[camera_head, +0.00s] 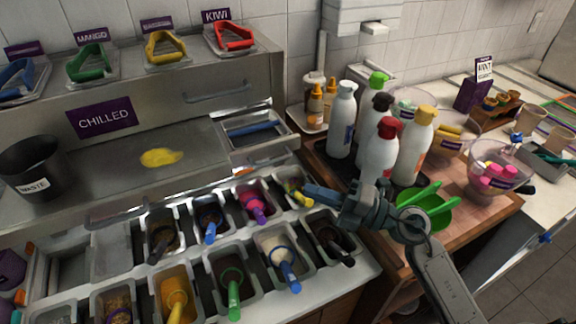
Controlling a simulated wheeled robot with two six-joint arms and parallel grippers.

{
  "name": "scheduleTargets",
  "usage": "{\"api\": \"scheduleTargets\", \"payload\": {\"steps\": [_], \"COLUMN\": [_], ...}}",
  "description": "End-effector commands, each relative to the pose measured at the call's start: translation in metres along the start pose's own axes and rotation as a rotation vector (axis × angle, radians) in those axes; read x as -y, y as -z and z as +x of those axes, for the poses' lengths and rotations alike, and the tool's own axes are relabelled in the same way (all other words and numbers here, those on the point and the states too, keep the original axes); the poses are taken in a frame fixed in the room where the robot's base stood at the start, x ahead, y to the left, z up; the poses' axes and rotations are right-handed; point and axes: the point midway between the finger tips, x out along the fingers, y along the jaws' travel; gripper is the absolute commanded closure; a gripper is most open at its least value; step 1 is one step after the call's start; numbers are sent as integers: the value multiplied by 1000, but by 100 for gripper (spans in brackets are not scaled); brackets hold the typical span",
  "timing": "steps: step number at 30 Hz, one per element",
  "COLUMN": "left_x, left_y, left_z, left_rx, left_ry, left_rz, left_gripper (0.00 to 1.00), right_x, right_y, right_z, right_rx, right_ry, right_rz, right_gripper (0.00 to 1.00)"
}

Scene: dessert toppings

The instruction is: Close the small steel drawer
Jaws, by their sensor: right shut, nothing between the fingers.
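The small steel drawer (262,157) stands pulled out at the right end of the steel counter, below the cabinet front with a bar handle (216,93). A blue item (252,130) lies inside it. My right gripper (309,189) is shut and empty. It shows in front of and to the right of the drawer, over the topping bins near a yellow-handled scoop (297,192), and looks apart from the drawer. My left gripper is not in view.
Topping bins with coloured scoops fill the front. Several bottles (342,120) stand right of the drawer, near a green bowl (428,212). A waste bin (37,168) and a yellow spill (161,157) are on the left counter.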

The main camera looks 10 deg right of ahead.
Motion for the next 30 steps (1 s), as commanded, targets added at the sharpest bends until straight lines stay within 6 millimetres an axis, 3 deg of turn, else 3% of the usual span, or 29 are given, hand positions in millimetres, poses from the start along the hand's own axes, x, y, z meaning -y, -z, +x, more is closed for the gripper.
{"api": "scheduleTargets", "payload": {"steps": [11, 16, 30], "left_x": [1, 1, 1], "left_y": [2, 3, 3], "left_z": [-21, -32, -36], "left_rx": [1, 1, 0], "left_ry": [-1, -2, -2], "left_rz": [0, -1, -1], "left_gripper": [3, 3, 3], "right_x": [-3, -3, 0], "right_y": [-1, -18, -28], "right_z": [46, 64, 74], "right_rx": [1, 0, -1], "right_ry": [-4, -1, 1], "right_rz": [2, 2, 1], "right_gripper": [100, 100, 100]}}
